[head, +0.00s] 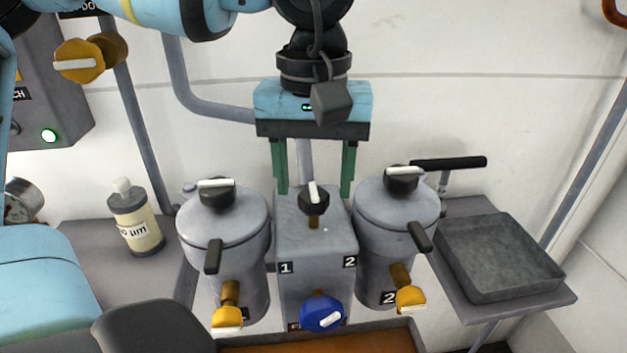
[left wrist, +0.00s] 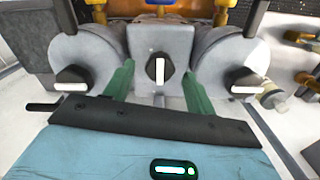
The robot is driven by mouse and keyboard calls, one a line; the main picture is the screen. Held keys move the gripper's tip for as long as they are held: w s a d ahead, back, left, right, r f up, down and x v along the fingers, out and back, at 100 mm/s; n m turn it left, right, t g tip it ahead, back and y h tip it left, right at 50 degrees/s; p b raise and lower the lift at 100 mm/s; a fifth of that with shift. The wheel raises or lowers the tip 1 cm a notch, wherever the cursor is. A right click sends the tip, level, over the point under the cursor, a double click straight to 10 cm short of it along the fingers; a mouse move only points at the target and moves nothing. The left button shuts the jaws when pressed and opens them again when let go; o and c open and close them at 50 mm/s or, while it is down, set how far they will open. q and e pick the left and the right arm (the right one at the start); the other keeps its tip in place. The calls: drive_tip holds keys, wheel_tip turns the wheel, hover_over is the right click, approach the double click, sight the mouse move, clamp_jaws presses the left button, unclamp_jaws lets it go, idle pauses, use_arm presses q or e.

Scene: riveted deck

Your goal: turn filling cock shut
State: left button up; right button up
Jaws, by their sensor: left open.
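My left gripper (head: 314,192) points down over the grey middle block (head: 312,245), its two green fingers apart. A black knob with a white bar (head: 313,203) stands on the block between the fingertips. A gap shows on each side, and the bar points roughly away from me. In the left wrist view the knob (left wrist: 159,70) sits centred beyond the open fingers (left wrist: 157,80). Black knobs with crosswise white bars top the left pot (head: 216,193) and right pot (head: 402,180). No label shows which one is the filling cock. My right gripper is not in view.
Yellow cocks stick out in front of the left pot (head: 227,318) and right pot (head: 409,299). A blue knob (head: 322,312) is on the block's front. A grey tray (head: 500,262) is at right, a bottle (head: 136,215) at left. A black handle (head: 448,163) is behind the right pot.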

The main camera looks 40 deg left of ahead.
sight(314, 192)
use_arm(q)
wheel_tip(314, 192, up, 6)
drive_tip(key=shift+r, duration=0.15)
idle(0.7)
